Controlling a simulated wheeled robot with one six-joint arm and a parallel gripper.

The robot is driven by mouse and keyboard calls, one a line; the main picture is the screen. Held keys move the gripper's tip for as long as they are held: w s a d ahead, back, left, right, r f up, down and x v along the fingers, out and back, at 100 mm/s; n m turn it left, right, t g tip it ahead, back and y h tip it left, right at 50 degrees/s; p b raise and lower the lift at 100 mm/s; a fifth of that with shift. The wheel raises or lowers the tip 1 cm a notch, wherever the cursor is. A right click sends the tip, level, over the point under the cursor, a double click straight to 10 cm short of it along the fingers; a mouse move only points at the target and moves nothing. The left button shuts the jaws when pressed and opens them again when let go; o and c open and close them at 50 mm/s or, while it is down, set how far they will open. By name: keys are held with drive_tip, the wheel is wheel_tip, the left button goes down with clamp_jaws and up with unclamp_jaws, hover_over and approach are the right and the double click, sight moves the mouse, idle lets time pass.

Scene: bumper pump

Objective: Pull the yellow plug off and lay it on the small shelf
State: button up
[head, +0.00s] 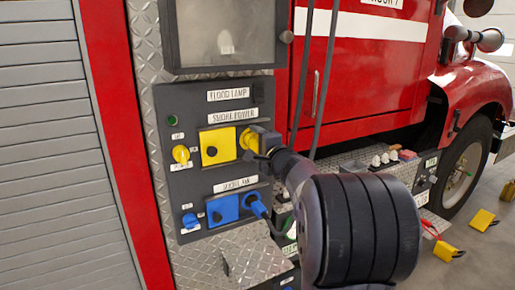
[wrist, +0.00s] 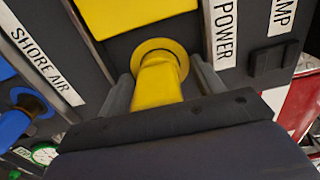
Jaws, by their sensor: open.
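The yellow plug (head: 246,139) sits in its round yellow socket on the dark panel, under the "Shore Power" label. In the wrist view the plug (wrist: 157,84) points toward me from its yellow ring. My gripper (head: 258,141) is at the plug. In the wrist view my gripper (wrist: 163,88) is open, with one finger on each side of the plug and a narrow gap visible beside it. The palm hides the plug's near end. A diamond-plate ledge (head: 352,158) shows right of my arm; I cannot tell whether it is the small shelf.
A blue plug (head: 258,206) sits in the lower "Shore Air" row, close below my gripper. A yellow knob (head: 181,154) is at left on the panel. Dark hoses (head: 323,80) hang behind my arm. Several small fittings (head: 385,158) crowd the ledge.

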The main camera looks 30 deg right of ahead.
drive_tip(key=shift+c, duration=0.4)
drive_tip(key=c, duration=1.2)
drive_tip(key=shift+s+d+b, duration=0.1)
drive_tip(key=shift+s+b, duration=1.3)
drive_tip(key=shift+s, duration=1.6)
drive_tip(key=shift+c, duration=0.2)
drive_tip(key=shift+f, duration=0.1)
